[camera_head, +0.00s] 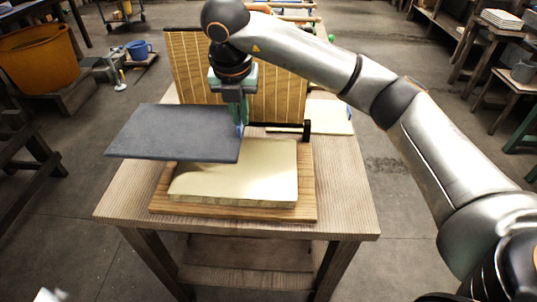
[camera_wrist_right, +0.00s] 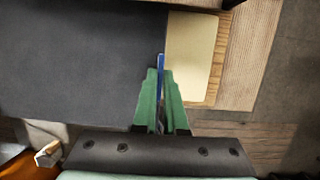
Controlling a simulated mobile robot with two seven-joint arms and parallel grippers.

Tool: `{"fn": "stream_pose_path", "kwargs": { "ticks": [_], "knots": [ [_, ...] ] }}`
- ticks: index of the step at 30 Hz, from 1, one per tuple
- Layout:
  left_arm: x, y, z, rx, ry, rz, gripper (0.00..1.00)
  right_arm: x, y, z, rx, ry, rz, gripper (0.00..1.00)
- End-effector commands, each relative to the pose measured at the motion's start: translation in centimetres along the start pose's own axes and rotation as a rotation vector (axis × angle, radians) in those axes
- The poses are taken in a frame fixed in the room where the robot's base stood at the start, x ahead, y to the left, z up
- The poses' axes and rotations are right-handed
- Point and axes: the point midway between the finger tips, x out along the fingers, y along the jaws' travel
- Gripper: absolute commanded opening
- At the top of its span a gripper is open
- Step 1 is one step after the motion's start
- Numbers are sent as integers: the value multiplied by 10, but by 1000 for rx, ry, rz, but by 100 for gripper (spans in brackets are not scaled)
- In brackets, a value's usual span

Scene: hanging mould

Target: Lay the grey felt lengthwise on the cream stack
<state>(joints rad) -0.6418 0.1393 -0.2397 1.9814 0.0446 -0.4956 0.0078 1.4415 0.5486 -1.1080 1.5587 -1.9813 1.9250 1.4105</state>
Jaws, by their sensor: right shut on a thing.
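The grey felt (camera_head: 180,132) is a flat dark sheet held level in the air, over the left part of the table and overlapping the left back of the cream stack. My right gripper (camera_head: 240,125) is shut on the felt's right edge; in the right wrist view the green fingers (camera_wrist_right: 160,85) pinch beside a blue strip, and the felt (camera_wrist_right: 75,70) fills the left. The cream stack (camera_head: 245,182) lies on a wooden board (camera_head: 308,190); its left back corner is hidden by the felt. The stack also shows in the right wrist view (camera_wrist_right: 190,55). My left gripper is not in view.
The wooden table (camera_head: 345,195) has free room at front and right. An upright ribbed wooden mould (camera_head: 280,85) stands behind the stack, with a dark-ended bar (camera_head: 307,129) near it. A pale sheet (camera_head: 330,115) lies at the back right. An orange tub (camera_head: 38,55) stands far left.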

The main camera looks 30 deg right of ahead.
Motion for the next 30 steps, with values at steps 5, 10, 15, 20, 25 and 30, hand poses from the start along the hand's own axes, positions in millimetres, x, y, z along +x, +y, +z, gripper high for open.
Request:
{"fn": "stream_pose_path", "kwargs": {
  "ticks": [5,10,15,20,25,30],
  "knots": [
    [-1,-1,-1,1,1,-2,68,21,-46,2,3,1,-3,0],
    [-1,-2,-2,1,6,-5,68,49,-79,-1,0,3,-4,0],
    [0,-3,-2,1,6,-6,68,71,-98,-4,-2,2,0,0],
    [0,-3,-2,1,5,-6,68,81,-105,-5,-3,1,2,0],
    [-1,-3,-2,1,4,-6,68,103,-112,-11,-4,3,0,0],
    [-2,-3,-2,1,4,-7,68,117,-111,-14,-4,0,2,0]
  ]
}}
